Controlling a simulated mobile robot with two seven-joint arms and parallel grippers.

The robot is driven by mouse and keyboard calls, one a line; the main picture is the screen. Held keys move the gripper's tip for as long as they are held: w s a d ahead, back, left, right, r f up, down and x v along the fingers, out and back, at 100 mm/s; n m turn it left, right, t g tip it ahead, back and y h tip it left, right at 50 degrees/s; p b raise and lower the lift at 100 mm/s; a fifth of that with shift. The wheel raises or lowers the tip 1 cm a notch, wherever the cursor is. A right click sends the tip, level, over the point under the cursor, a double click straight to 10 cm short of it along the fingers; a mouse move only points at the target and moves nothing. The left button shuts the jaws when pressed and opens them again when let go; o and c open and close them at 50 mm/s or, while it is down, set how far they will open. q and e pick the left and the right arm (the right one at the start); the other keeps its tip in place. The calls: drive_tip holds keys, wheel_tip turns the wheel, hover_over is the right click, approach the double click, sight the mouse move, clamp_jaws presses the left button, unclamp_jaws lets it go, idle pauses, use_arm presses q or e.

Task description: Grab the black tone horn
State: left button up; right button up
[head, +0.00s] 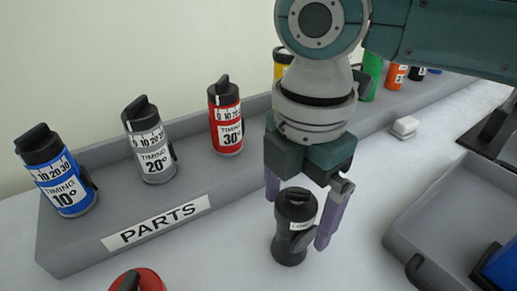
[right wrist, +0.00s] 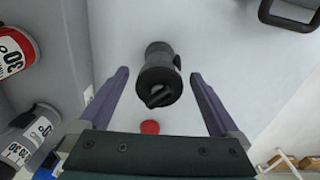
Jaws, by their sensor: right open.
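In the right wrist view the horn (right wrist: 159,75) sits between the two open fingers (right wrist: 160,88), with a visible gap on both sides. My left gripper is not in view.
A grey rack (head: 190,185) labelled PARTS holds blue (head: 62,185), grey (head: 153,155) and red (head: 226,125) timing canisters, with more behind my arm. A red-topped item (head: 140,281) stands at the front. A grey tray (head: 460,210) lies right, and a small white block (head: 404,127) lies behind it.

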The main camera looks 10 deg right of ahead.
drive_tip(key=shift+f, duration=0.4)
drive_tip(key=shift+c, duration=0.3)
clamp_jaws()
